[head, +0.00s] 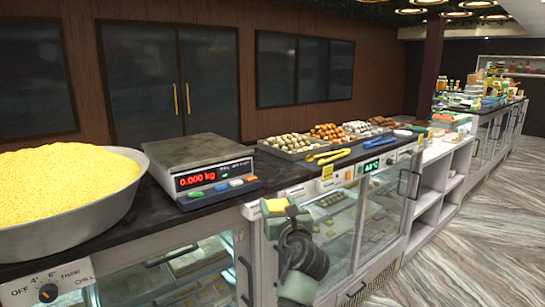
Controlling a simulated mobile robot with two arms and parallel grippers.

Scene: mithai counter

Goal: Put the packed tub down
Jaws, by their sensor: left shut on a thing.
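My left gripper (284,222) is in front of the counter's glass case, right of and below the scale. It is shut on a small tub (276,205), of which a yellow and pale green part shows above my dark wrist. The tub is held clear of the counter top, near its front edge. The fingers and much of the tub are hard to make out at this size. My right gripper is not in view.
A scale (201,168) reading 0.000 kg stands bare on the dark counter top (283,173). A big bowl of yellow sweets (62,192) stands left. Yellow tongs (328,156), blue tongs (350,146) and several sweet trays (292,154) lie right. A small bare strip lies right of the scale.

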